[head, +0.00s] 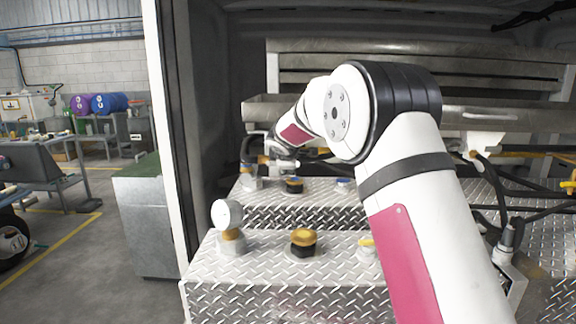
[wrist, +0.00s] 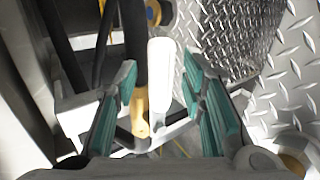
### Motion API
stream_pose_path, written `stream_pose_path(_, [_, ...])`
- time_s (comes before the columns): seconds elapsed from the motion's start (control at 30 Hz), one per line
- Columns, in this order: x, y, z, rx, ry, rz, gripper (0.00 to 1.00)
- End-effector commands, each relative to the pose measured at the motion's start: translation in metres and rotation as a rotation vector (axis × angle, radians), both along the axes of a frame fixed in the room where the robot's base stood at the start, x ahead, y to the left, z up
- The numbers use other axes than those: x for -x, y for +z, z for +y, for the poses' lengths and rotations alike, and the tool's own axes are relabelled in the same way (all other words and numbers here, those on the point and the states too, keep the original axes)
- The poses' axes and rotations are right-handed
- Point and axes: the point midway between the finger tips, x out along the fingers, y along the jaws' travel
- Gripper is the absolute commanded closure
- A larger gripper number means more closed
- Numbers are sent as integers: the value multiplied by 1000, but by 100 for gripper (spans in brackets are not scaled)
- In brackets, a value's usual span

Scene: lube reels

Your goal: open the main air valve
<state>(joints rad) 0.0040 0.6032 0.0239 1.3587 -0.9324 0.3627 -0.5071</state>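In the wrist view a white, bar-like lever (wrist: 160,75) stands between the fingers of my gripper (wrist: 159,88). A yellow piece (wrist: 141,108) is beside its lower end. I cannot tell for sure that this is the main air valve's handle. The teal-padded fingers are spread, with a visible gap on each side of the lever. In the head view my gripper (head: 283,158) is small and far back, over the rear step of the tread-plate box; the lever cannot be made out there.
A tread-plate box (head: 285,275) carries a gauge (head: 228,214), a brass-topped fitting (head: 303,238) and a small yellow-handled fitting (head: 367,242). Dark hoses (wrist: 68,45) run beside the fingers. A white door post (head: 167,130) stands at left. Metal beams (head: 420,50) cross the back.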

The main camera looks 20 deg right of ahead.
Motion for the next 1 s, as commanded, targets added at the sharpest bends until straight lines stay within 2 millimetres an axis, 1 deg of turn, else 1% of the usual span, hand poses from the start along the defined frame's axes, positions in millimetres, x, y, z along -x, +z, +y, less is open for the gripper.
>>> stream_pose_path(0.17, [19,15,7,1,2,-3,63])
stream_pose_path(0.3, [42,32,16,1,4,-4,63])
stream_pose_path(0.5, [72,52,25,0,1,-2,63])
stream_pose_path(0.6, [82,59,28,0,2,-2,63])
stream_pose_path(0.8, [91,65,31,1,1,-1,63])
stream_pose_path(1.0, [92,65,31,1,1,-1,63])
